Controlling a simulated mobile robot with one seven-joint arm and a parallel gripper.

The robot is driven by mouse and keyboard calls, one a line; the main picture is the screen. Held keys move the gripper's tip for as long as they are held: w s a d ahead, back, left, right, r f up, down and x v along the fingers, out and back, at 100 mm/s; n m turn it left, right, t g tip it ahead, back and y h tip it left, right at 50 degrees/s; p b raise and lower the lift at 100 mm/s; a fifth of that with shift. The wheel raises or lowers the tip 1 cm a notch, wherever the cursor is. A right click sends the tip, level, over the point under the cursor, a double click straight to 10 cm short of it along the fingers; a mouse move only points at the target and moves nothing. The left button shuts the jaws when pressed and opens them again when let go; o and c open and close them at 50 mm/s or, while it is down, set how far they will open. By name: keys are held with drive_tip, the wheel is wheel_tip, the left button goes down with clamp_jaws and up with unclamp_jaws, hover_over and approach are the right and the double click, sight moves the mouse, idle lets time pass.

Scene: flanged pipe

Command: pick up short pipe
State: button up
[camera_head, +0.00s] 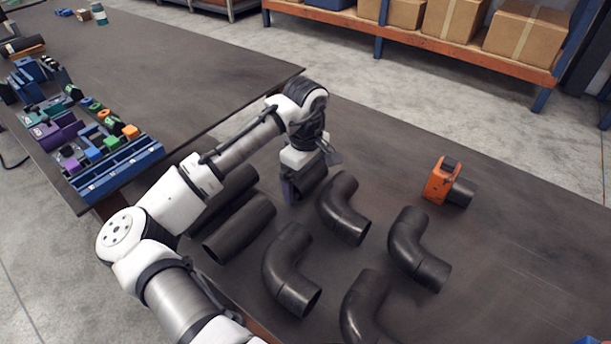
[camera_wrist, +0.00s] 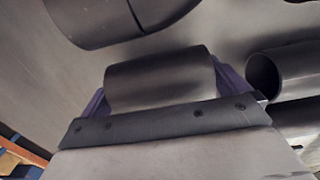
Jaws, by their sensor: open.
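The short pipe (camera_head: 314,176) is a dark grey cylinder lying on the dark table, partly hidden by my gripper in the head view. It shows clearly in the wrist view (camera_wrist: 160,75), lying crosswise. My gripper (camera_head: 300,187) is low over the table at the pipe. Its purple fingers stand at the two ends of the pipe in the wrist view, one on each side. The jaws are open; whether a finger touches the pipe cannot be told.
Several black elbow pipes (camera_head: 345,210) lie close on the right and in front. Longer straight pipes (camera_head: 240,228) lie to the left. An orange clamp (camera_head: 441,181) with a pipe piece stands farther right. The table (camera_head: 500,250) is bare toward the right.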

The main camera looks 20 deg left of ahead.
drive_tip(key=c, duration=0.9)
drive_tip(key=shift+c, duration=0.2)
